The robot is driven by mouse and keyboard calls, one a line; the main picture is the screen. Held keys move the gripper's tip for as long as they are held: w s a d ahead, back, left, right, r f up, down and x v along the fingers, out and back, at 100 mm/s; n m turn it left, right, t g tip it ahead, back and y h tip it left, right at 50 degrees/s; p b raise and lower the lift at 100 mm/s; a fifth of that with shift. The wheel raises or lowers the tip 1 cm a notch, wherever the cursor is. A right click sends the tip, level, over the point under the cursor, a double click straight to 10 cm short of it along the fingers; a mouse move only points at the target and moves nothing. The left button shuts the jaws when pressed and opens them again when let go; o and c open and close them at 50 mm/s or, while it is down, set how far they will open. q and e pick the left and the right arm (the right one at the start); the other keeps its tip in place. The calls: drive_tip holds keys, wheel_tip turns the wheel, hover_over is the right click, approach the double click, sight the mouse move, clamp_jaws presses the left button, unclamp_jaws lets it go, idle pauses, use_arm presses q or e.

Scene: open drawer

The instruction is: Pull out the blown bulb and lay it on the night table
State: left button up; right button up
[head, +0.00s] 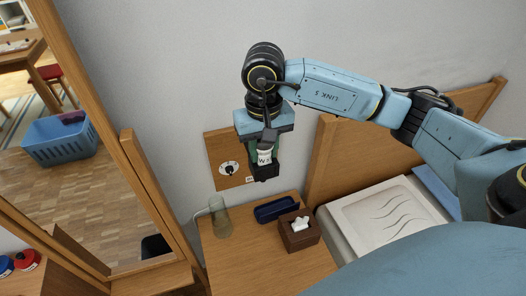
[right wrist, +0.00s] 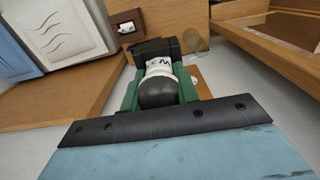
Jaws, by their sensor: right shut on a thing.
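My right gripper (head: 265,170) points down in front of the wall, above the night table (head: 248,266). It is shut on the bulb (head: 264,157), whose white lettered part shows between the fingers. In the right wrist view the bulb (right wrist: 158,92) has a dark grey round end towards the palm and a white collar, with a green finger on each side. The bulb appears held clear above the table top. My left gripper is not in view.
On the night table stand an olive translucent lamp-like piece (head: 221,218) with a cord, a dark blue tray (head: 276,209) and a brown tissue box (head: 299,238). Its front part is bare. A wooden wall panel with a dial (head: 229,169) is behind the gripper. A bed with a pillow (head: 375,222) is at right.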

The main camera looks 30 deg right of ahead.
clamp_jaws()
drive_tip(key=shift+r, duration=0.1)
drive_tip(key=shift+r+p, duration=1.2)
drive_tip(key=shift+r, duration=1.75)
drive_tip(key=shift+f, duration=0.1)
